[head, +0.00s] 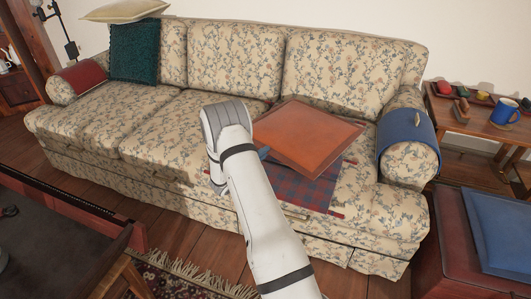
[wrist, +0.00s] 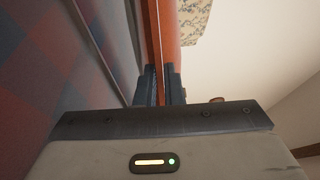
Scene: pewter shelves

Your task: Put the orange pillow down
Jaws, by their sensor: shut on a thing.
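The orange pillow (head: 308,137) is a flat square at the right part of the floral sofa, above a red and blue plaid cloth (head: 300,185). My gripper (head: 264,152) is at the pillow's left corner, mostly hidden behind my arm in the head view. In the wrist view my gripper (wrist: 161,85) is shut on the edge of the orange pillow (wrist: 160,40), which runs up between the fingers. The plaid cloth fills the left of the wrist view (wrist: 60,80). I cannot tell whether the pillow touches the cloth or the seat.
The floral sofa (head: 160,105) has free seat room on its left and middle. A teal pillow (head: 134,52) and a cream pillow (head: 125,10) are at its left end. A blue cloth (head: 407,137) covers the right armrest. A side table (head: 470,120) holds a blue mug (head: 503,112).

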